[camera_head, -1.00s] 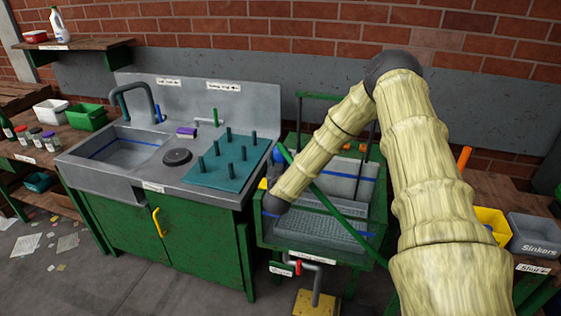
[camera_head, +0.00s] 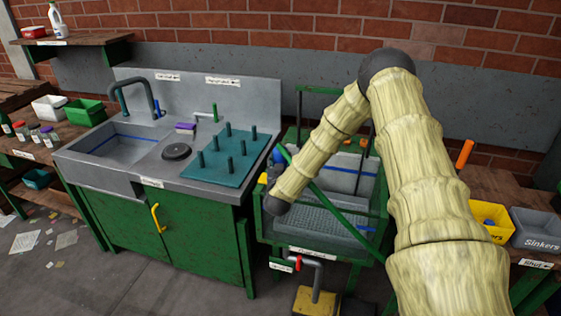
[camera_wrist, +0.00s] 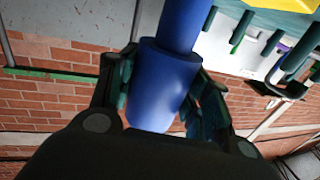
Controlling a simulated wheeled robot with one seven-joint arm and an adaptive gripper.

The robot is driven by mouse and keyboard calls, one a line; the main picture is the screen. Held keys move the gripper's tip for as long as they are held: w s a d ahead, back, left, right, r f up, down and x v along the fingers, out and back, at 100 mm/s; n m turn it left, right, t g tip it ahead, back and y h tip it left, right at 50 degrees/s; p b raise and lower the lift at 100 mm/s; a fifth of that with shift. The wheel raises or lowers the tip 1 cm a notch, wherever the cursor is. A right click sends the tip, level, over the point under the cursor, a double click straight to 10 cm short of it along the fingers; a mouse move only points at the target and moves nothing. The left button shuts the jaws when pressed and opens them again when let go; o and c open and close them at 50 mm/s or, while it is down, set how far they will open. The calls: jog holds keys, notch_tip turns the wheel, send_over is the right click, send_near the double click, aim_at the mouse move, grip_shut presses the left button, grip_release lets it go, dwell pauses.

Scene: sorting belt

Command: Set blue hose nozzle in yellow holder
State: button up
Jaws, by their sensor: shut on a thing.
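The blue hose nozzle (camera_wrist: 163,85) fills the middle of the wrist view as a thick blue cylinder with a narrower section above it. My gripper (camera_wrist: 165,95) is shut on it, with dark fingers on both sides. In the head view the gripper is mostly hidden behind my forearm, over the left side of the grey basin. A small yellow part (camera_head: 262,179), perhaps the yellow holder, shows left of my forearm, with a blue rounded piece near it. A yellow part (camera_wrist: 288,4) also shows at the top right of the wrist view, apart from the nozzle.
The grey basin in its green frame (camera_head: 345,252) stands below my arm, with a slanted green bar across it. Left are a sink (camera_head: 125,150) and a teal peg board (camera_head: 226,173). A yellow bin (camera_head: 495,232) and a grey bin (camera_head: 535,240) stand at right.

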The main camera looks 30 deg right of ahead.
jog(key=shift+f, duration=0.4)
jog(key=shift+f+b, duration=1)
jog(key=shift+f, duration=0.15)
jog(key=shift+f, duration=0.1)
jog(key=shift+f+b, duration=0.6)
jog(key=shift+f, duration=0.05)
jog(key=shift+f+b, duration=0.35)
jog(key=shift+f, duration=0.25)
dwell(0.9)
jog(key=o, duration=0.9)
jog(key=shift+o, duration=0.2)
jog(key=shift+s+a, duration=0.1)
